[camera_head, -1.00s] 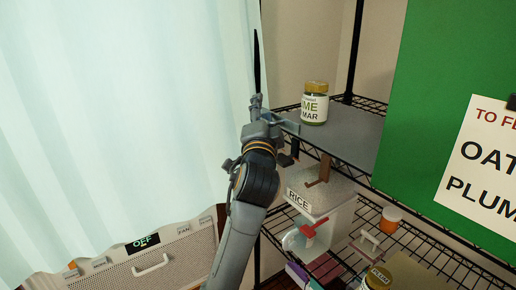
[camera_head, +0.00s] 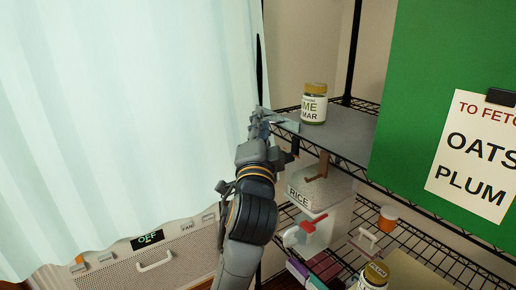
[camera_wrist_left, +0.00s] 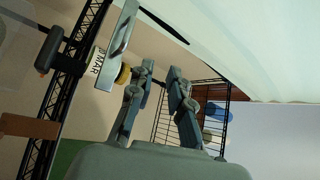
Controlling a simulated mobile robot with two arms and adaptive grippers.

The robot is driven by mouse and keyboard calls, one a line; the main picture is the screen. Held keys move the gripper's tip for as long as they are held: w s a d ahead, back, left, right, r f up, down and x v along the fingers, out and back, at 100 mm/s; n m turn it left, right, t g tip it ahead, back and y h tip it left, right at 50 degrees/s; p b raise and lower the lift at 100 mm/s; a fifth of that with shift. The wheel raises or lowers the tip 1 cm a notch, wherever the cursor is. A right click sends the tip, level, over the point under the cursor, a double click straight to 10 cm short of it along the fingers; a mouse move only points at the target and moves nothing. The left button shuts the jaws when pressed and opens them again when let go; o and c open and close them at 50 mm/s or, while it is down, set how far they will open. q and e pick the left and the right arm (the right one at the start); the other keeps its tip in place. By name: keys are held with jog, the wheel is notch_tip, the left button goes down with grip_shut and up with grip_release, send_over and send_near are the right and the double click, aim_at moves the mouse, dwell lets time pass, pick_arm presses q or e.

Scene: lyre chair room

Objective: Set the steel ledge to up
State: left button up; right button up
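The steel ledge is most likely the pale grey metal strip (camera_head: 284,122) at the front left corner of the upper shelf, partly hidden by my gripper. In the left wrist view a shiny metal bar (camera_wrist_left: 117,48) stands beside the fingers, on their left. My left gripper (camera_head: 262,116) is right beside the strip in the head view. In the left wrist view its two fingers (camera_wrist_left: 161,72) stand apart with nothing between them. I cannot tell whether a finger touches the strip. My right gripper is not in view.
A labelled jar (camera_head: 314,104) stands on the upper shelf (camera_head: 350,132), close behind the strip. Below are a RICE container (camera_head: 318,190) and an orange tub (camera_head: 388,218). A green panel (camera_head: 440,60) blocks the right. A pale curtain (camera_head: 120,110) fills the left.

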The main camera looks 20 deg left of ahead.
pick_arm(q)
jog(key=s+f, duration=0.1)
jog(key=s, duration=0.1)
jog(key=s+d+f+b, duration=0.1)
jog(key=s+f, duration=0.1)
dwell(0.6)
dwell(0.4)
